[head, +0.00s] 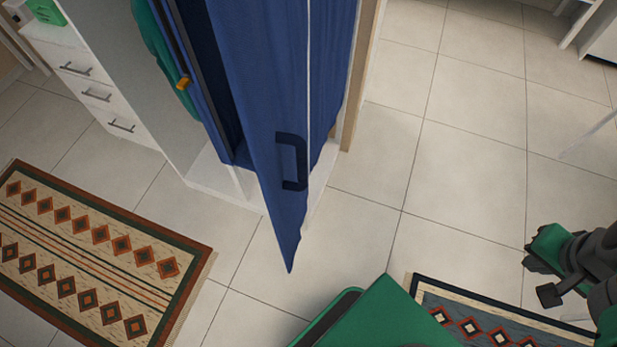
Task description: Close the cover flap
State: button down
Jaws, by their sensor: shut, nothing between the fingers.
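The cover flap (265,105) is a blue panel on the wardrobe, top centre of the head view. It stands out from the wardrobe front, and its lower corner points toward me. A dark loop handle (291,161) is on it near the lower end. A dark gap shows on its left side, with the wardrobe's inside partly visible. My gripper (535,262) is at the right edge of the view, shut and empty. It is well to the right of the flap and handle and touches neither.
White drawers (95,85) stand at the upper left. A patterned rug (95,255) lies at the left, and a blue-grey rug (450,300) lies at the lower right. Tiled floor (460,150) is clear between the flap and my gripper. A wooden post (358,90) edges the wardrobe's right side.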

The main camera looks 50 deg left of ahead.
aim_at(262, 44)
jog(key=z, duration=0.05)
jog(key=k, duration=1.2)
jog(key=u, duration=2.05)
jog(key=i, duration=0.5)
